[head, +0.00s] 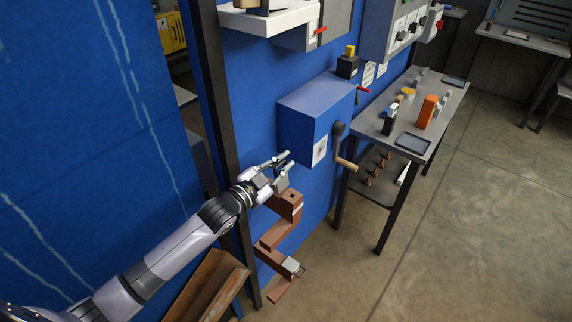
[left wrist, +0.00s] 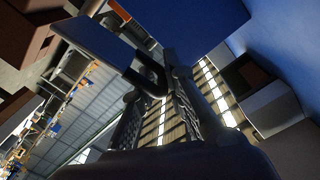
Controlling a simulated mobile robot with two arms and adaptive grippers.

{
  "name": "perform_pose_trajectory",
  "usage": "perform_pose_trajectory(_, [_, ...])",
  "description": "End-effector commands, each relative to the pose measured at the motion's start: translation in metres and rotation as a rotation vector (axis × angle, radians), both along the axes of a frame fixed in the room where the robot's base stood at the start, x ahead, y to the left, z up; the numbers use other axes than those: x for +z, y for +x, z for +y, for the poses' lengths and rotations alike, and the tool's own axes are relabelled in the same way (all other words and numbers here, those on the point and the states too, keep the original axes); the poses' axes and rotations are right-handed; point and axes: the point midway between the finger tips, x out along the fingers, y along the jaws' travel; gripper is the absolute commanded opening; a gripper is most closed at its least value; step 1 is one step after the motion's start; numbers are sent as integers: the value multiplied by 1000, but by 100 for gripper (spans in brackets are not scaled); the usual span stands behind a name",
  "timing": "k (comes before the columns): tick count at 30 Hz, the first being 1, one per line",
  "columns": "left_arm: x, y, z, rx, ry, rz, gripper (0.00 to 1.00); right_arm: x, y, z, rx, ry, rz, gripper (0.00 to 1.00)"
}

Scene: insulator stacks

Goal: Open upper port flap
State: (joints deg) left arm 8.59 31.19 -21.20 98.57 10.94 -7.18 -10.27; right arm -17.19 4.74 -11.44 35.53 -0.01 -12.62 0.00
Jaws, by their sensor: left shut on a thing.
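The upper brown port box (head: 287,206) sticks out from the blue wall below a blue crank box. My left gripper (head: 281,165) is just above this port, near the blue box's lower left corner. Its jaws are shut on a dark looped handle (left wrist: 152,82), seen between the fingers in the left wrist view. A grey-blue plate (left wrist: 92,36), which looks like the flap, lies beside the handle there. In the head view the flap is hidden by the gripper, so I cannot tell its angle. The lower port's grey flap (head: 293,266) has a wire handle. My right gripper is not in view.
The blue box (head: 303,118) with a crank (head: 341,145) is close to the right of my gripper. A dark post (head: 225,120) stands to its left. A grey table (head: 440,105) with small items is at right. The floor (head: 480,220) there is clear.

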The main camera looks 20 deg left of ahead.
Motion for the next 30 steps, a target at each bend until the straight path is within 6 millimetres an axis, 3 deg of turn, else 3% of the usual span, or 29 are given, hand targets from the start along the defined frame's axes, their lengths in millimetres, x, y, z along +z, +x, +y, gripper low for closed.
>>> perform_pose_trajectory(16, [2, 2, 5, 4, 7, -8, 0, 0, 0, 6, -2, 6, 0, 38])
perform_pose_trajectory(17, [2, 2, 5, 4, 6, -7, 14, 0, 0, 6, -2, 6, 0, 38])
perform_pose_trajectory(21, [1, 2, 4, 3, 5, -4, 24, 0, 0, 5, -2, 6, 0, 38])
perform_pose_trajectory(23, [1, 2, 3, 2, 5, -4, 28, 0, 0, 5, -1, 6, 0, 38])
perform_pose_trajectory(30, [0, 1, 3, 1, 4, -1, 28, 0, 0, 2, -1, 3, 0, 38])
